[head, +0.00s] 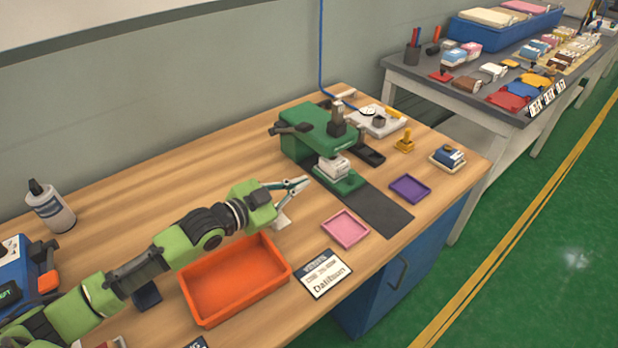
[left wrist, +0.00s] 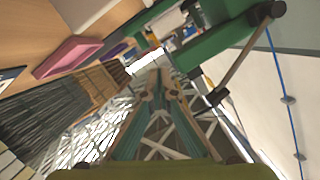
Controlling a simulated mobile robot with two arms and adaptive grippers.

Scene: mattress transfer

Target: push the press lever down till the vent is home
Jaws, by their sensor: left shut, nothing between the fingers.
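The green press (head: 312,133) stands toward the back of the wooden bench, also seen in the left wrist view (left wrist: 212,42). A dark lever arm (head: 288,128) sticks out on its left side. In the left wrist view a thin lever (left wrist: 243,60) with dark ends slants beside the press. A white block, which looks like the vent (head: 334,168), sits under the press head on the green base. My left gripper (head: 306,182) is shut and empty, in front and left of the press base, apart from the lever. Its teal fingers show in the left wrist view (left wrist: 160,88). My right gripper is not seen.
An orange tray (head: 236,283) lies below my left arm. A pink tray (head: 345,229), a purple tray (head: 410,189) and a name card (head: 323,273) lie near the front edge. A white bottle (head: 50,207) stands at the back left.

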